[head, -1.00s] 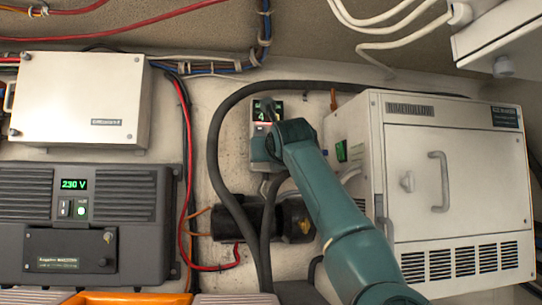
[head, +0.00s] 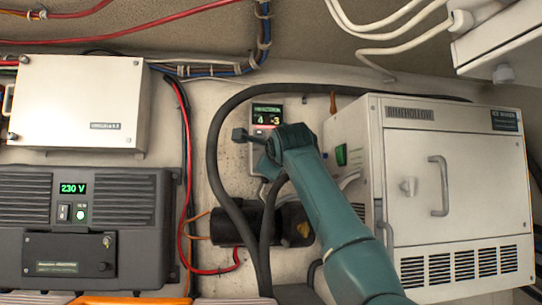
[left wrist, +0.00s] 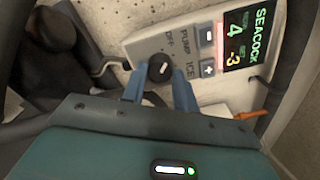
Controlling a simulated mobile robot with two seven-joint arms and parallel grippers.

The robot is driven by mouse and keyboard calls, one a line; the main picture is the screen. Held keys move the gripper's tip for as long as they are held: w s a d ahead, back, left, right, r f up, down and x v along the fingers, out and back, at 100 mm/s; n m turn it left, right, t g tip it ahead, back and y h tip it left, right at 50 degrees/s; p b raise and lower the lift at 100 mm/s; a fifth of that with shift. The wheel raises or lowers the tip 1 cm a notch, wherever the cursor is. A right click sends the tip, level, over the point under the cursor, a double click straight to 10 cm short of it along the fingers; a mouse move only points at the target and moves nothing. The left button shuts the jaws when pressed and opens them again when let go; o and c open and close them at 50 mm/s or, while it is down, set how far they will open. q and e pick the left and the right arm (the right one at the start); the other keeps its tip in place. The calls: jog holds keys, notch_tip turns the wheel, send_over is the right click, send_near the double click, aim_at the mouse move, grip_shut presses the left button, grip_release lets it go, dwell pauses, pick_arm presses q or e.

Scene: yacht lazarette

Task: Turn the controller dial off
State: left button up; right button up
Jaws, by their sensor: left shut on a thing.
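The controller (head: 266,116) is a narrow pale panel on the wall, with a lit display of a green 4 and a yellow -3. In the left wrist view the controller (left wrist: 180,43) shows minus and plus buttons and the labels OFF, PUMP and ICE around a black round dial (left wrist: 160,68). The dial has a short white mark; I cannot tell surely which label it points to. My left gripper (left wrist: 160,84) has its blue fingers on either side of the dial, shut on it. In the head view my arm hides the dial. My right gripper is not in view.
A white cabinet with a handle (head: 440,185) stands just right of the controller. A thick black hose (head: 213,150) loops around its left and top. A dark cylinder (head: 235,222) sits below. A grey unit reading 230 V (head: 74,188) is at left.

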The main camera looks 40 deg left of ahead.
pick_arm(q)
jog(key=n, duration=0.4)
jog(key=shift+p, duration=0.4)
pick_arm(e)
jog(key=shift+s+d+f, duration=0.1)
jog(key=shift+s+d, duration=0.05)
pick_arm(q)
jog(key=o, duration=1)
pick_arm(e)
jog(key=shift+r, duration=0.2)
